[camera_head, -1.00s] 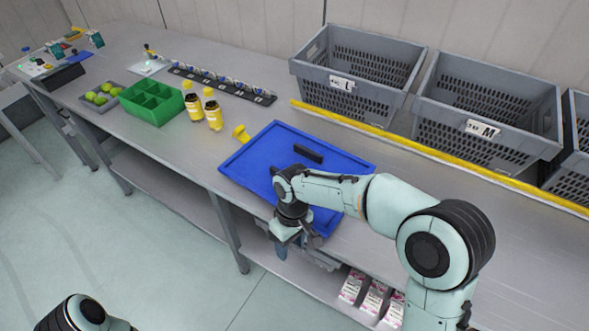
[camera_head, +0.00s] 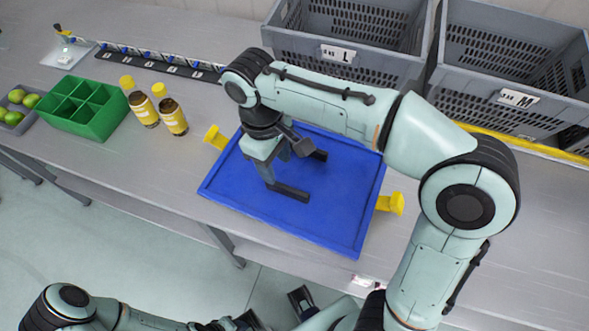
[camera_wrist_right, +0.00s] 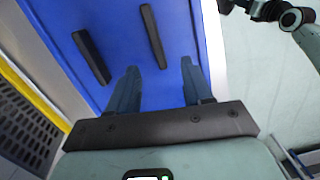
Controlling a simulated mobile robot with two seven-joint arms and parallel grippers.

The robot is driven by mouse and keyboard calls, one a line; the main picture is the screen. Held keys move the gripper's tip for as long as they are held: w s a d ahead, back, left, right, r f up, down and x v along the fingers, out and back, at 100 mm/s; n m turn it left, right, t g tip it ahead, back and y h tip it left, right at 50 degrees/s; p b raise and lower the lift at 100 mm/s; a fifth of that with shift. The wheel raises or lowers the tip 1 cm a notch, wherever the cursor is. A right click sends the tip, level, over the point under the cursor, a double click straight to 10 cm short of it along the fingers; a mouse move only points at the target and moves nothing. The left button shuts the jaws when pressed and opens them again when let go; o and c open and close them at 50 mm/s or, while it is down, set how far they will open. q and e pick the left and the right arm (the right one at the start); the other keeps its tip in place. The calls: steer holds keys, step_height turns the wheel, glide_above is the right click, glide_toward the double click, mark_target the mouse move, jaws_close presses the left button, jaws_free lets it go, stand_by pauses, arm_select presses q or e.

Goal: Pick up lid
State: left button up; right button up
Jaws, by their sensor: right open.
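The blue lid (camera_head: 330,205) lies flat on the grey table, with two raised black bars on it. The near bar (camera_head: 289,191) and the far bar, partly hidden by my arm, show in the head view. My right gripper (camera_head: 284,166) is over the lid, pointing down at it, open and empty. In the right wrist view its two fingers (camera_wrist_right: 158,75) are spread above the blue surface, and one black bar (camera_wrist_right: 153,36) lies ahead of the gap between them. My left arm comes in at the lower left; its dark gripper parts (camera_head: 275,312) are cut off by the bottom edge.
Yellow pieces stand at the lid's left (camera_head: 215,137) and right (camera_head: 391,203). Two yellow bottles (camera_head: 158,112) and a green divided box (camera_head: 88,108) are to the left.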

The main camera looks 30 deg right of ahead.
glide_above(284, 186)
steer(key=f, duration=0.2)
steer(key=a+f, duration=0.1)
steer(key=f, duration=0.1)
steer(key=shift+w+b, duration=0.15)
steer(key=shift+b, duration=0.2)
steer(key=shift+d+f+b, duration=0.25)
steer(key=shift+f+b, duration=0.05)
steer(key=shift+f, duration=1.1)
steer(key=shift+d+f+b, duration=0.2)
steer(key=shift+f+b, duration=0.1)
steer(key=shift+f, duration=1.1)
jaws_close()
